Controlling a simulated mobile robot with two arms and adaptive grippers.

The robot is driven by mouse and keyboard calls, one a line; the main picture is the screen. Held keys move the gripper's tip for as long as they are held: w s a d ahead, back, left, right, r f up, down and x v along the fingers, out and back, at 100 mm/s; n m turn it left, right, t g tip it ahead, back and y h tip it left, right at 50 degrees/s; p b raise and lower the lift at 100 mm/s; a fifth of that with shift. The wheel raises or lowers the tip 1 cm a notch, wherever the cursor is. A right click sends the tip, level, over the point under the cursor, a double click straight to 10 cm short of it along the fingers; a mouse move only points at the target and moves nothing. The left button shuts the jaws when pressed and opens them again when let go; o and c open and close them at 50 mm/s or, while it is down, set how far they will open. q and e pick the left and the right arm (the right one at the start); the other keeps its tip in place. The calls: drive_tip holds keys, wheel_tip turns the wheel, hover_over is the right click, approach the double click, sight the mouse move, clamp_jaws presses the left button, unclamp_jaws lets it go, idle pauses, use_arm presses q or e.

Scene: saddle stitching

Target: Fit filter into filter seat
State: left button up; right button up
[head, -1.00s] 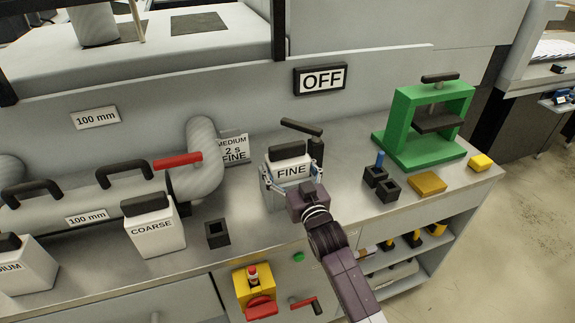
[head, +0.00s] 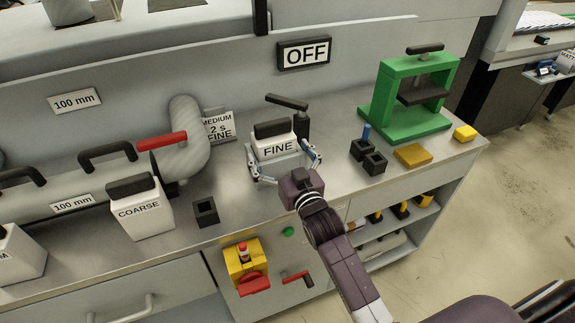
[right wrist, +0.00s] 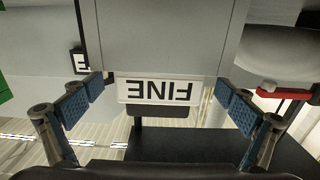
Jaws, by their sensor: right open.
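The white filter block labelled FINE (head: 278,147), with a black handle on top, stands upright on the bench. It sits in or against a pale grey holder (head: 287,168), likely the filter seat; how deep it sits cannot be told. A black lever (head: 287,102) on a post stands just behind it. My right gripper (head: 282,163) is open, with one finger on each side of the block. In the right wrist view the FINE label (right wrist: 158,90) appears upside down between the spread fingers (right wrist: 160,100), with gaps on both sides. My left gripper is out of view.
The COARSE block (head: 140,208) and a small black open box (head: 206,212) stand to the left, below a pipe with a red lever (head: 162,143). To the right are black sockets (head: 368,158), a yellow block (head: 412,155) and a green press (head: 410,100). An OFF sign (head: 304,53) hangs behind.

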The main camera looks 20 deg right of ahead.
drive_tip(key=s, duration=0.8)
drive_tip(key=shift+s+d, duration=0.15)
drive_tip(key=shift+s, duration=0.15)
